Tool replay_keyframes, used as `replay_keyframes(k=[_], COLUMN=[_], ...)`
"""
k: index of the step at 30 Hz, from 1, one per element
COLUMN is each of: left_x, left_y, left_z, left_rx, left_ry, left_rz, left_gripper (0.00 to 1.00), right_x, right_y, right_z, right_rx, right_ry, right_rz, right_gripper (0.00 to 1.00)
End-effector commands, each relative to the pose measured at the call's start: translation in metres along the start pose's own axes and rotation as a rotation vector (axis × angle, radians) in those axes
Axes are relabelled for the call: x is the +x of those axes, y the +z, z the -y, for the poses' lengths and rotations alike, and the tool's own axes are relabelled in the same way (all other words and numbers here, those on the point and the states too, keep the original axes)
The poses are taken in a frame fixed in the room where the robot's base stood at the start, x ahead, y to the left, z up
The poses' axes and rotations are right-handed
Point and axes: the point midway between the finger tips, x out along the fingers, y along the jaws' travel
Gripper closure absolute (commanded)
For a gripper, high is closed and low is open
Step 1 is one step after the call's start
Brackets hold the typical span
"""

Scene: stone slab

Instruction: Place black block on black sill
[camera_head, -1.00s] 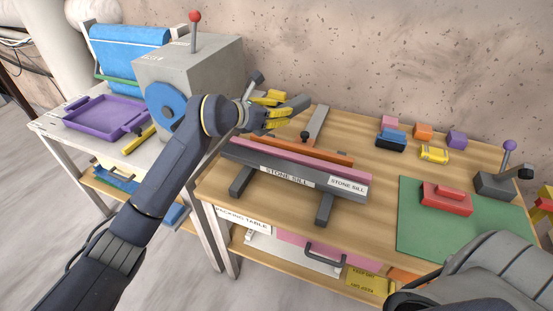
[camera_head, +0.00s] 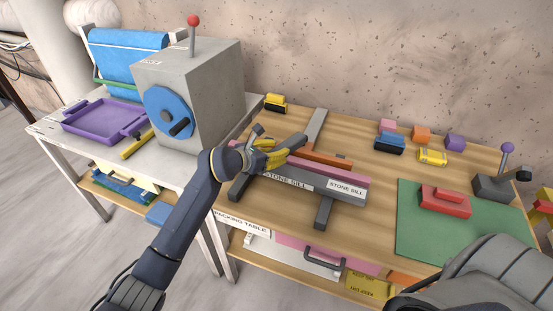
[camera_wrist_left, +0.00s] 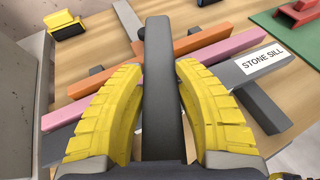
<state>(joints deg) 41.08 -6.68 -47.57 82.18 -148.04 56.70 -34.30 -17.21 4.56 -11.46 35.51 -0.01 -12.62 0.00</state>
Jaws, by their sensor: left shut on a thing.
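A dark grey-black bar-shaped block (camera_wrist_left: 163,75) stands between the yellow fingers of my left gripper (camera_wrist_left: 163,125), which is shut on it. In the head view the left gripper (camera_head: 284,152) is over the left part of the black sill (camera_head: 320,184), a long dark beam labelled STONE SILL. The sill also shows in the wrist view (camera_wrist_left: 225,77). The block crosses in front of the sill and bars there; I cannot tell if it touches them. My right gripper is out of view.
Pink (camera_head: 335,174) and orange (camera_head: 325,158) bars lie along the sill. A yellow-and-black block (camera_head: 275,103) is behind the gripper. Several coloured blocks sit at the back right. A red block (camera_head: 445,200) lies on a green mat (camera_head: 430,240). A grey machine (camera_head: 210,95) stands left.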

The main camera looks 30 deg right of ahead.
Motion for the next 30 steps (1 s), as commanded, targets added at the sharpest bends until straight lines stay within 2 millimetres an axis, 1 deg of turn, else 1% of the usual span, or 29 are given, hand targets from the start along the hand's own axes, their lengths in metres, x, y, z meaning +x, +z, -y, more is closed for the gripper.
replay_keyframes(k=[1, 3, 7, 17, 28, 29, 30], left_x=[0.003, 0.006, 0.011, 0.012, 0.016, 0.016, 0.016], left_y=[-0.007, -0.015, -0.028, -0.03, -0.038, -0.039, -0.038], left_z=[0.0, 0.0, 0.0, 0.0, 0.0, 0.0, 0.0], left_rx=[-0.003, -0.003, -0.003, 0.0, 0.0, 0.0, 0.0], left_ry=[0.0, 0.001, 0.0, 0.0, 0.0, 0.0, 0.0], left_rz=[-0.002, -0.001, -0.001, 0.0, -0.001, -0.001, 0.0], left_gripper=[0.87, 0.87, 0.87, 0.87, 0.87, 0.65, 0.61], right_x=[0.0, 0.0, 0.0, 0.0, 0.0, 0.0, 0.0], right_y=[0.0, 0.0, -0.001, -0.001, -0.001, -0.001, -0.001], right_z=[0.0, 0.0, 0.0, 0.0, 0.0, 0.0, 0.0], right_rx=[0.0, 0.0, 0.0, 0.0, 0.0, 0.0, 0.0], right_ry=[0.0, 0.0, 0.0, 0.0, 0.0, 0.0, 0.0], right_rz=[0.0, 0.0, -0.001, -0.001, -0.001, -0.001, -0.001], right_gripper=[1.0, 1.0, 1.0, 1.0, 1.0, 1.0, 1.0])
